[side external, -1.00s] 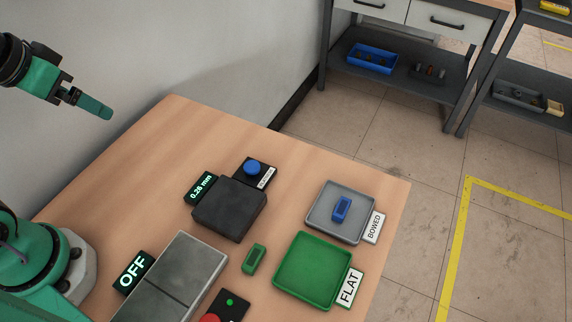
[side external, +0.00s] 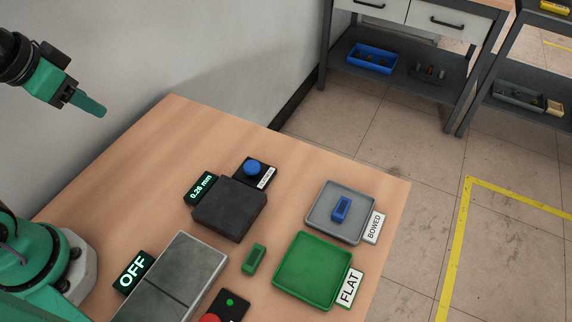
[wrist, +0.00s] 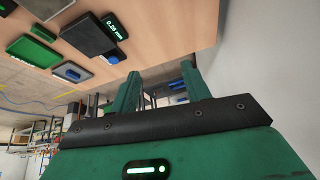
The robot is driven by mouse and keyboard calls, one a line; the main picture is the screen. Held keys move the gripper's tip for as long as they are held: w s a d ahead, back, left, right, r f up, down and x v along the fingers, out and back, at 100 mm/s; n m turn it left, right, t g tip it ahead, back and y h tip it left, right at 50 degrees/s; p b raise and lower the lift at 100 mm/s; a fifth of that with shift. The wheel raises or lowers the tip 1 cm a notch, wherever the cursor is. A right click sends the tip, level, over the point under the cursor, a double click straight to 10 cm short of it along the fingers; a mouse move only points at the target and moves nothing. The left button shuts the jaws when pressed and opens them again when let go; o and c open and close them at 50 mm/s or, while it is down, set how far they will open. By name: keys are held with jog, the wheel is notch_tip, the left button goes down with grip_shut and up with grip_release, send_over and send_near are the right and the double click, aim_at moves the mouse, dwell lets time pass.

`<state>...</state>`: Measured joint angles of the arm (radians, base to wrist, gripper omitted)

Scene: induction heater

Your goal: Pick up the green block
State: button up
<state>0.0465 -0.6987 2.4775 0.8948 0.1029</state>
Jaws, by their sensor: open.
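The green block (side external: 254,259) lies on the wooden table, just left of the green tray and right of the metal plate. It is a small, hollow-looking rectangular piece. My gripper (side external: 88,103) is raised at the upper left, well away from the block and above the table's far left side. In the wrist view its two green fingers (wrist: 160,92) are spread apart with nothing between them.
The green tray (side external: 278,285) labelled FLAT and the grey tray (side external: 322,225) labelled BOWED, holding a blue block (side external: 342,209), stand at the right. A dark block-shaped station (side external: 229,208), a blue button (side external: 252,167) and a metal plate (side external: 190,262) marked OFF stand nearby.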

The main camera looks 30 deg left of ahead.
jog(key=w+d+f+m+g+h, duration=0.15)
jog(key=w+d+m, duration=0.25)
jog(key=d+m, duration=0.4)
jog(key=m+g+y, duration=0.2)
jog(key=m+g, duration=0.2)
jog(key=m, duration=2.1)
send_over(254, 257)
jog(key=shift+h, duration=0.25)
jog(key=f, duration=1.4)
jog(key=shift+w+a+f, duration=0.25)
jog(key=shift+a, duration=0.05)
jog(key=shift+s+d+f+m, duration=0.25)
jog(key=shift+d+f+m, duration=0.05)
jog(key=shift+m, duration=0.1)
jog(key=shift+f, duration=1.3)
jog(key=shift+f, duration=0.1)
jog(key=shift+f, duration=2.5)
